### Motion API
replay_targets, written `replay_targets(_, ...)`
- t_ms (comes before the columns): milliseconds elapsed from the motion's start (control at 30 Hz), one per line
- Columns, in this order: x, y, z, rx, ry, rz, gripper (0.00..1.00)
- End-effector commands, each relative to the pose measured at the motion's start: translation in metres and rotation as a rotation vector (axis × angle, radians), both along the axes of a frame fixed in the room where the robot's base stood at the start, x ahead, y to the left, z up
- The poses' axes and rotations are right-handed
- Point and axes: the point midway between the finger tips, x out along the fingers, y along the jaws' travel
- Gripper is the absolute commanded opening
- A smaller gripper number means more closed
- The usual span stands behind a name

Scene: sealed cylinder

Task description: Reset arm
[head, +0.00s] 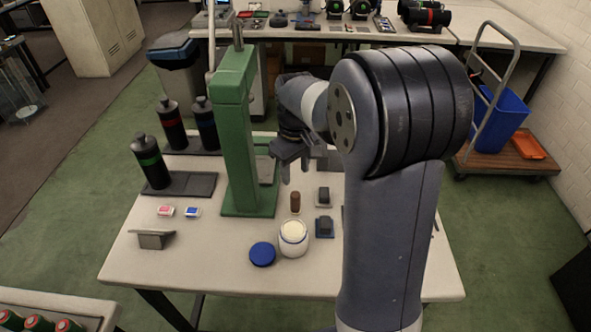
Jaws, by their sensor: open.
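My gripper (291,163) is at the end of my arm, pointing down over the white table (180,260). It is open, with nothing seen between its fingers. It hangs just right of the green press (237,150), above and behind a small brown cylinder (295,202). A white jar (293,238) with a pale top stands in front of that cylinder, and a blue lid (262,254) lies to its left. My arm covers the right part of the table.
Black bottles with coloured bands (149,161) stand on dark trays at the table's left. Small stamps (324,227) sit right of the jar. A grey angled holder (151,239) is at front left. Behind are a bench (510,35), a bin (178,66) and a cart with a blue crate (500,120).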

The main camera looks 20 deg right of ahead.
Motion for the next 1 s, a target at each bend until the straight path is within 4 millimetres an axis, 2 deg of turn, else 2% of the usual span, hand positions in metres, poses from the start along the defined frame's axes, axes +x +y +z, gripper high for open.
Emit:
replay_targets(167,0.000,0.000,-0.006,0.000,0.002,0.000,0.46)
replay_targets(267,-0.001,0.000,-0.017,0.000,0.004,0.000,0.46)
replay_targets(833,-0.001,0.000,-0.129,0.000,0.004,0.000,0.46)
replay_targets(900,0.001,0.000,-0.111,0.000,-0.006,0.000,0.46)
replay_targets(1000,0.000,0.000,-0.099,0.000,-0.003,0.000,0.46)
